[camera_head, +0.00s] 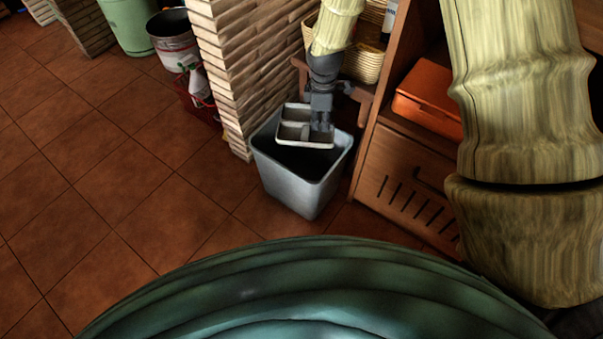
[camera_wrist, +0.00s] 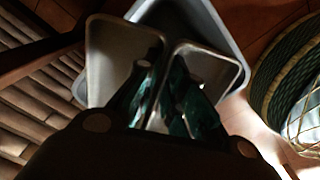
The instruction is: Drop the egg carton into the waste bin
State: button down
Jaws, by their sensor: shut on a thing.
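A grey, open-topped waste bin (camera_head: 303,182) stands on the tiled floor between the brick pillar and the wooden cabinet. A pale egg carton (camera_head: 292,128) with open compartments is over the bin's mouth, near its back rim. My gripper (camera_head: 322,126) is shut on the carton. In the wrist view the carton (camera_wrist: 115,57) fills the middle, with my gripper's fingers (camera_wrist: 168,95) at the wall between two compartments. The bin's rim (camera_wrist: 222,25) shows behind and around the carton. I cannot tell exactly how high the carton is above the rim.
A brick pillar (camera_head: 230,70) is close left of the bin, and a wooden cabinet (camera_head: 405,185) with an orange box (camera_head: 428,97) is close right. Woven baskets (camera_head: 364,62) are behind. A metal bucket (camera_head: 173,38) and a green bin (camera_head: 127,24) stand back left. The floor at left is clear.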

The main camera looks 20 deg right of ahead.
jog(key=c, duration=1.4)
grip_release()
jog(key=shift+c, duration=0.2)
notch_tip(320, 180, up, 12)
